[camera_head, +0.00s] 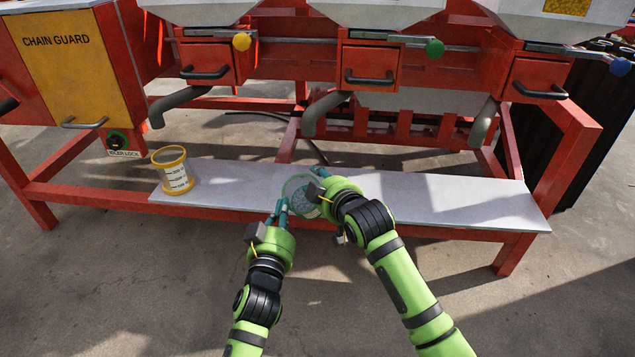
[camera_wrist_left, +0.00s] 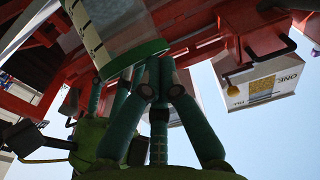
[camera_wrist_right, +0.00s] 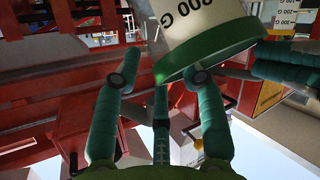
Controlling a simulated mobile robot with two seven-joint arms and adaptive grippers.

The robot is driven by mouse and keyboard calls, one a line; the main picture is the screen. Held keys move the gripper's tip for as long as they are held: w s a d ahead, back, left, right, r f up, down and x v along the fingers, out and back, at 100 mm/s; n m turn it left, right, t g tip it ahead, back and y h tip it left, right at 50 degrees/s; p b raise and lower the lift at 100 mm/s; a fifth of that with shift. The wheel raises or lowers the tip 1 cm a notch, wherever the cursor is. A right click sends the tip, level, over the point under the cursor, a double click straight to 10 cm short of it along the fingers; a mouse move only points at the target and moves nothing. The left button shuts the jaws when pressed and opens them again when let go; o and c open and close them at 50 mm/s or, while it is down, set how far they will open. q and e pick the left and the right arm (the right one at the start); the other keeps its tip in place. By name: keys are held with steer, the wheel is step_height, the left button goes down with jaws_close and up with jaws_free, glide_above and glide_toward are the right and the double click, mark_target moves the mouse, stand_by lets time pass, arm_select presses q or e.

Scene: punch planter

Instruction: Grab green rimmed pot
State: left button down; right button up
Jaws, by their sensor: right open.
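The green-rimmed pot (camera_head: 298,188), a clear cup with a printed scale, is between my two grippers over the grey shelf (camera_head: 440,201). The arms partly hide it in the head view. My left gripper (camera_head: 280,208) has its fingers drawn together at the green rim (camera_wrist_left: 135,58) in the left wrist view and appears shut on it. My right gripper (camera_head: 318,183) is open at the pot's right side. In the right wrist view its fingers (camera_wrist_right: 162,70) are spread, with the rim (camera_wrist_right: 205,52) close to one fingertip; contact is unclear.
A yellow-rimmed pot (camera_head: 173,172) stands at the shelf's left end. Grey spouts (camera_head: 322,112) and drawers with black handles (camera_head: 372,77) hang above the shelf on the red frame. The shelf is clear to the right of my grippers.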

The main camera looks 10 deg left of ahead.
arm_select(q)
steer(key=shift+f, duration=0.4)
arm_select(e)
steer(key=shift+w+a+f, duration=0.15)
steer(key=shift+w, duration=0.15)
jaws_close()
arm_select(q)
steer(key=shift+r, duration=0.7)
arm_select(e)
steer(key=shift+f, duration=0.1)
arm_select(q)
steer(key=shift+s, duration=0.1)
